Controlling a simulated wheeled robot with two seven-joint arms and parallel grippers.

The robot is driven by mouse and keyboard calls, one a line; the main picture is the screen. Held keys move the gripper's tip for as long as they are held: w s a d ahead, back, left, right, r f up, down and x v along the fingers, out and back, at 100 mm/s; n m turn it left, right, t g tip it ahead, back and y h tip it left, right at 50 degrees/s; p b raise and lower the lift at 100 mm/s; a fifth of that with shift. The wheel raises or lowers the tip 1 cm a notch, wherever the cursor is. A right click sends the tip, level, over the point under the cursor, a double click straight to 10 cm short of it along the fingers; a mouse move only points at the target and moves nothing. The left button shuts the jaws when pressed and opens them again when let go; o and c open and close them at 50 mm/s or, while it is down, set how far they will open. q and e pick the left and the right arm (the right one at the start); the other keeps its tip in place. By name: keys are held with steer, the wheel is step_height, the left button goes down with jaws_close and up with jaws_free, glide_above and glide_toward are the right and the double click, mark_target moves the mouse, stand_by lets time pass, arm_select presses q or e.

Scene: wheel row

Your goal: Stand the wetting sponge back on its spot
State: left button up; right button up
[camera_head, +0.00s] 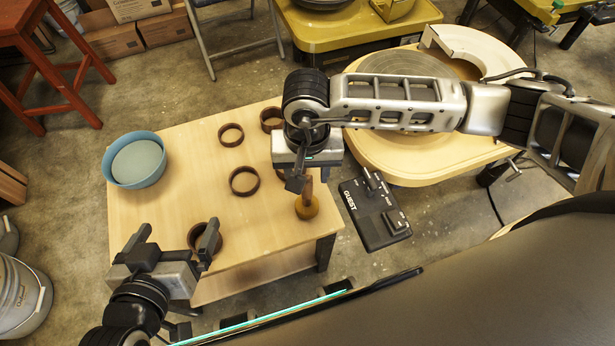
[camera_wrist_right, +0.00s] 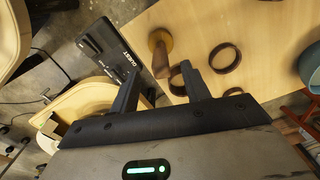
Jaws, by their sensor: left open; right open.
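The wetting sponge (camera_head: 307,209) appears to be the piece with a round yellow base and a brown handle near the table's right front edge. It looks upright, base down, and also shows in the right wrist view (camera_wrist_right: 158,41). My right gripper (camera_head: 297,182) is open just above and beside its handle, with nothing between its fingers (camera_wrist_right: 160,70). My left gripper (camera_head: 177,236) is open and empty at the table's front left, close to a brown ring (camera_head: 193,238). I cannot tell which place is the sponge's spot.
Several brown rings, one of them (camera_head: 244,181) mid-table, stand on the wooden table (camera_head: 180,150). A blue bowl (camera_head: 108,165) is at its left edge. Right of the table are a black control box (camera_head: 366,225) and a pottery wheel (camera_head: 440,160). The table's middle left is clear.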

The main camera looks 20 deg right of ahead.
stand_by(0.9)
steer(key=shift+r+p, duration=0.35)
steer(key=shift+r, duration=0.4)
